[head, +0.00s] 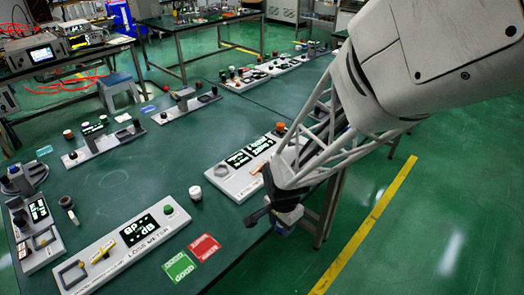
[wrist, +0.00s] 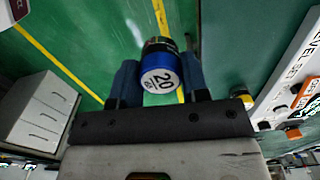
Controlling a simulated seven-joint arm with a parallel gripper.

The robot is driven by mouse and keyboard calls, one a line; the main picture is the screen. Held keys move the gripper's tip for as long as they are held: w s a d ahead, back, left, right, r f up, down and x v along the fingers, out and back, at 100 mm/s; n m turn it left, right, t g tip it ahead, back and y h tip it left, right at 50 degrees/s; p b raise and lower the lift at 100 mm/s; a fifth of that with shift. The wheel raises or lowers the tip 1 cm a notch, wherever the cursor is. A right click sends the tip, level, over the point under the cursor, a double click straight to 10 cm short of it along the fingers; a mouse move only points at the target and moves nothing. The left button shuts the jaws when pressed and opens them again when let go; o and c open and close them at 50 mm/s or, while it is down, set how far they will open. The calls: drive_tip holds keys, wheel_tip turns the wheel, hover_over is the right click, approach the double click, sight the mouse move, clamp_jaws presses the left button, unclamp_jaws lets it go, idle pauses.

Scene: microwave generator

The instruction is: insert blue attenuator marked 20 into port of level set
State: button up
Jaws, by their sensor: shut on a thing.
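My gripper (head: 272,212) is shut on the blue attenuator (wrist: 160,72), whose end face with the number 20 shows between the two fingers in the wrist view. In the head view, the gripper hangs by the right edge of the green table, and only a little of the attenuator (head: 284,228) shows beneath it. The level set unit (head: 232,184) is a pale panel with a dark display, partly behind my gripper and arm. Its lettered face (wrist: 287,78) is at the right of the wrist view, apart from the attenuator. I cannot make out its port.
The loss meter (head: 120,262) lies at the table's front, with green (head: 180,267) and red (head: 204,246) cards beside it. A white-topped piece (head: 195,192) stands between the two panels. Other panels fill the back and left. Open green floor lies right of the table.

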drive_tip(key=w+a+r+n, duration=0.2)
drive_tip(key=w+a+n, duration=0.1)
drive_tip(key=w+a, duration=1.1)
drive_tip(key=shift+r+n, duration=0.2)
drive_tip(key=shift+n, duration=0.1)
drive_tip(key=shift+w+a, duration=0.1)
drive_tip(key=shift+w, duration=0.05)
hover_over(221, 172)
drive_tip(key=shift+a+f, duration=0.1)
drive_tip(key=shift+f, duration=0.65)
drive_tip(key=shift+f, duration=0.1)
drive_tip(key=shift+f, duration=1.65)
drive_tip(key=shift+f, duration=0.15)
drive_tip(key=o, duration=1)
